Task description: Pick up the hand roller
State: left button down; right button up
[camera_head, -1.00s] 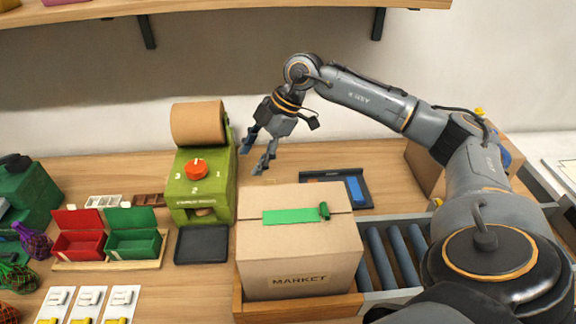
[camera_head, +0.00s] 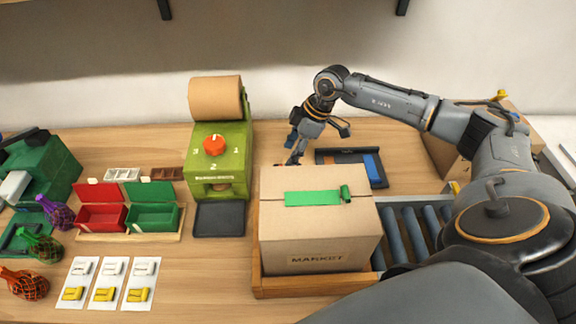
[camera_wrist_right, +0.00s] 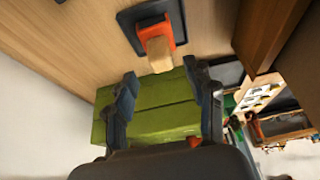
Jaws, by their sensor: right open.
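A dark tray (camera_head: 328,158) lies on the table behind the cardboard box, with a blue piece (camera_head: 373,168) in it. In the right wrist view, a dark tray (camera_wrist_right: 129,20) holds an orange piece with a pale, wood-coloured block (camera_wrist_right: 158,54). This looks like the hand roller, but its shape is only partly clear. My right gripper (camera_head: 292,156) points down behind the box, left of the tray. In its wrist view, the two fingers (camera_wrist_right: 162,80) are apart with nothing between them. My left gripper is not in view.
The cardboard box (camera_head: 315,235) stands in front with a green strip (camera_head: 312,198) on top. Left of it are a green machine (camera_head: 232,160) with a paper roll and a dark plate (camera_head: 219,219). Rollers (camera_head: 408,232) lie right of the box.

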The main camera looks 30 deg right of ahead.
jog(key=x, duration=0.3)
jog(key=shift+s+f+p, duration=0.25)
jog(key=shift+f+p, duration=0.15)
jog(key=shift+w+f, duration=0.1)
jog(key=shift+f, duration=0.25)
grip_shut()
jog(key=shift+r, duration=0.1)
jog(key=shift+r, duration=0.65)
jog(key=s+d+r+b, duration=0.3)
jog(key=s+r+b, duration=0.1)
jog(key=s+r, duration=0.7)
jog(key=s, duration=0.2)
jog(key=shift+s+r+b, duration=0.3)
jog(key=shift+s+r, duration=0.05)
